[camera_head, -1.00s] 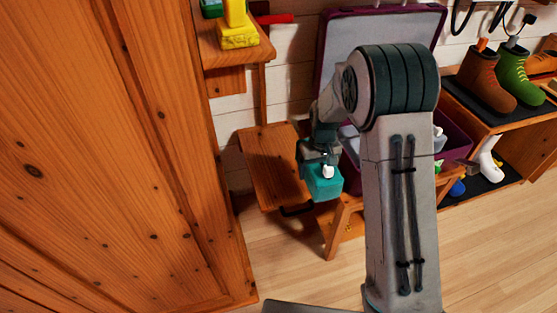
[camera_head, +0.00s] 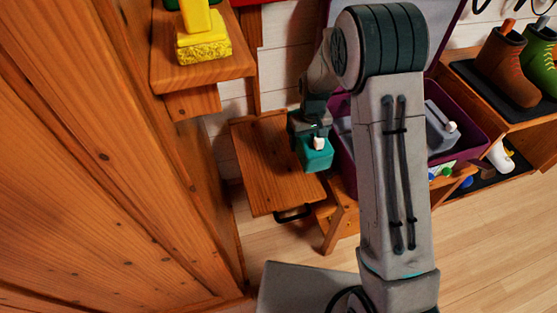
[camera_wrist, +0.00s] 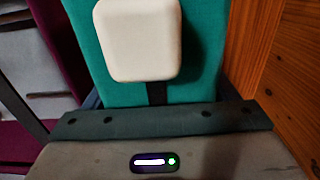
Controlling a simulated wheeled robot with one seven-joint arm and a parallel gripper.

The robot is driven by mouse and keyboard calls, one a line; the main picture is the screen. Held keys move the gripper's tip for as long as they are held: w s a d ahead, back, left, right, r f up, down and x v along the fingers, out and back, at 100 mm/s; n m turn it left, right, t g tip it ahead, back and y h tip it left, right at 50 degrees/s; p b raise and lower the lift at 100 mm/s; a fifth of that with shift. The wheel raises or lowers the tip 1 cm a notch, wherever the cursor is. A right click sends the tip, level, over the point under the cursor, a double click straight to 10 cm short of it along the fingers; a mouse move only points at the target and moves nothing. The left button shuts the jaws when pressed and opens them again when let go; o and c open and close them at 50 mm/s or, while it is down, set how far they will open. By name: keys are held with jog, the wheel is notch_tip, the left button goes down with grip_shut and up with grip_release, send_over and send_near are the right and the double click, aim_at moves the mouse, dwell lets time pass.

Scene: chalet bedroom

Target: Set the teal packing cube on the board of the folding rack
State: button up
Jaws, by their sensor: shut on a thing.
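The teal packing cube (camera_head: 316,160) hangs in my gripper (camera_head: 316,141), which is shut on it from above. A white block-like part (camera_head: 319,143) shows on the cube's top. In the wrist view the teal cube (camera_wrist: 205,70) fills the upper middle, with the white part (camera_wrist: 140,40) in front of it. The wooden board of the folding rack (camera_head: 268,165) lies left of the cube, bare. The cube is at the board's right edge in the head view; whether it touches the board cannot be told. The fingertips are hidden.
A purple suitcase (camera_head: 473,133) with items inside stands open on a wooden stand (camera_head: 345,215) to the right, partly behind my arm. A wooden wardrobe (camera_head: 90,170) is close on the left. A shelf (camera_head: 205,65) with a yellow object is above the board. Boots (camera_head: 507,65) stand far right.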

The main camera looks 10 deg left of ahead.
jog(key=s+a+f, duration=0.3)
jog(key=s+a, duration=0.1)
jog(key=a, duration=0.1)
jog(key=s+a+f+b, duration=0.1)
jog(key=a+f, duration=0.1)
jog(key=shift+s+a+f, duration=0.15)
jog(key=shift+s+f, duration=0.2)
jog(key=shift+s, duration=0.05)
jog(key=shift+f+b, duration=0.4)
jog(key=shift+f, duration=1.6)
jog(key=shift+f, duration=0.1)
jog(key=shift+f, duration=0.15)
jog(key=o, duration=1.1)
jog(key=shift+c, duration=0.2)
